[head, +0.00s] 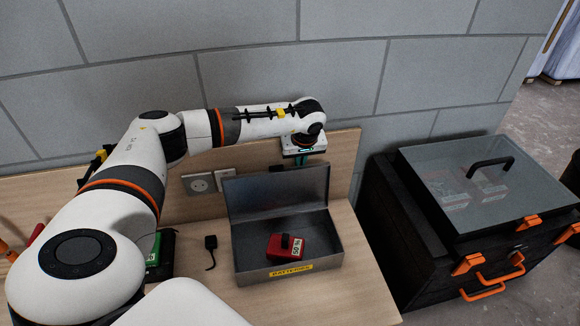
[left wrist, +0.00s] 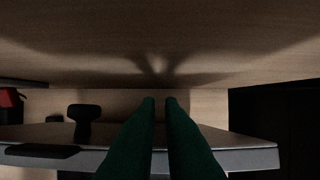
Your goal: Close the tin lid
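The grey metal tin (head: 291,273) with a yellow BATTERIES label stands on the wooden bench. Its lid (head: 278,194) is raised, standing roughly upright at the rear hinge. A red battery (head: 284,248) with a black top lies inside. My left gripper (head: 300,160) is at the lid's upper edge near its right end; contact cannot be made out. In the left wrist view its green fingers (left wrist: 161,100) lie close together, a narrow gap between them and nothing held. A grey edge, perhaps the lid's, crosses beneath them (left wrist: 245,146). My right gripper is not in view.
A wooden backboard (head: 344,155) and block wall rise behind the tin. A socket (head: 200,183), black plug (head: 211,243) and green item (head: 154,250) are to its left. A dark case with orange latches (head: 468,264) stands right. Bench right of the tin is clear.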

